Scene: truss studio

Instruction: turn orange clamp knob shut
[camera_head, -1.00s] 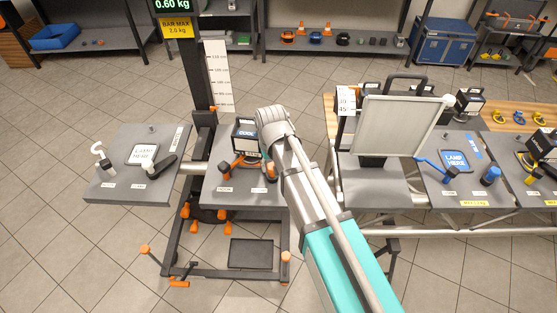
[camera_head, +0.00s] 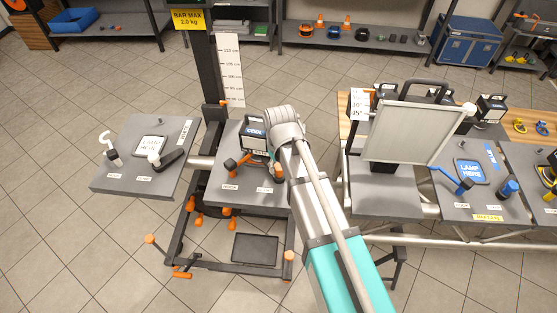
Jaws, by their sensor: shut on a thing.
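A dark lamp labelled COOL (camera_head: 256,132) stands on the middle grey panel (camera_head: 230,193). An orange hook lever (camera_head: 231,165) sits at the front left of the lamp. The orange clamp knob (camera_head: 278,176) is at the lamp's right front, mostly hidden behind my arm. My gripper (camera_head: 279,166) is at this knob, shut on it. The fingers are largely covered by my wrist, so the exact grip and the knob's angle cannot be seen.
A left panel (camera_head: 121,181) carries a white hook and a black-handled clamp. A grey flat screen (camera_head: 413,132) stands close to the right of my arm. Further right, a panel holds blue clamp parts (camera_head: 508,188). A dark upright post (camera_head: 203,80) rises behind the middle panel.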

